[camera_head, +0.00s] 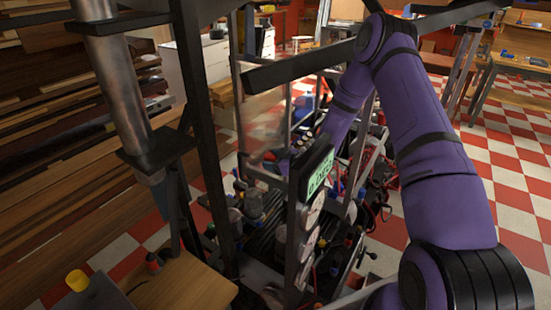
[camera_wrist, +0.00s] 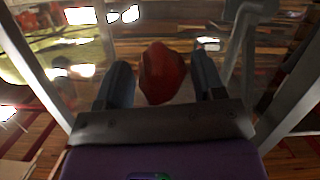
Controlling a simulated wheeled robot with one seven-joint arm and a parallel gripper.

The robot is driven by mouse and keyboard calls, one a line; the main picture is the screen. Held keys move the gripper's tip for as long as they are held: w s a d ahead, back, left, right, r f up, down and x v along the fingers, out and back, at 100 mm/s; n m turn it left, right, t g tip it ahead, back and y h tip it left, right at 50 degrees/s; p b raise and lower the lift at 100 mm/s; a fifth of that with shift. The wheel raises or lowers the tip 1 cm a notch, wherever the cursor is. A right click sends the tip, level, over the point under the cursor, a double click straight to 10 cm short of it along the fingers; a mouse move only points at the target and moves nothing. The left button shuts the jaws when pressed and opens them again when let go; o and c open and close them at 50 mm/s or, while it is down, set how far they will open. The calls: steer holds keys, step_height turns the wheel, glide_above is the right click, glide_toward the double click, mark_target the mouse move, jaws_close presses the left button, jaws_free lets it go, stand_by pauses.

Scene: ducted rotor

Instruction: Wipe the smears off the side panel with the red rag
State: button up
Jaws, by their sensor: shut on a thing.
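My gripper (camera_wrist: 164,72) is shut on the red rag (camera_wrist: 163,78), which is bunched between its two dark fingers in the wrist view. The side panel (camera_head: 262,128) looks like a clear pane in a dark metal frame, with a faint reddish haze in the head view. In the wrist view the pane (camera_wrist: 232,62) lies ahead of the rag, between grey posts, with bright reflections on it. I cannot tell whether the rag touches it. Smears are hard to tell from reflections. In the head view frame bars and the display hide most of my gripper.
Dark upright posts (camera_head: 200,130) and a slanted top bar (camera_head: 305,65) crowd the space around my arm. A green display (camera_head: 320,172) with round gauges below stands in front. Cables and machinery fill the frame's bottom. Checkered floor (camera_head: 510,180) is open at right.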

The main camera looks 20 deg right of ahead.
mark_target(259, 159)
steer(key=shift+s+a, duration=0.8)
steer(key=shift+a, duration=0.2)
steer(key=shift+s+a, duration=0.8)
steer(key=shift+a, duration=0.15)
steer(key=shift+s+a, duration=0.5)
steer(key=shift+a, duration=0.2)
steer(key=shift+s+a, duration=0.45)
steer(key=shift+a, duration=0.25)
steer(key=shift+r, duration=1.35)
steer(key=shift+w+d+r, duration=0.1)
steer(key=shift+w+d, duration=1.1)
steer(key=shift+d, duration=0.2)
steer(key=shift+w+d, duration=0.65)
steer(key=shift+d, duration=0.3)
steer(key=shift+w+d, duration=0.7)
steer(key=shift+d, duration=0.2)
steer(key=shift+w+d, duration=0.65)
steer(key=shift+d, duration=0.3)
steer(key=shift+a, duration=0.1)
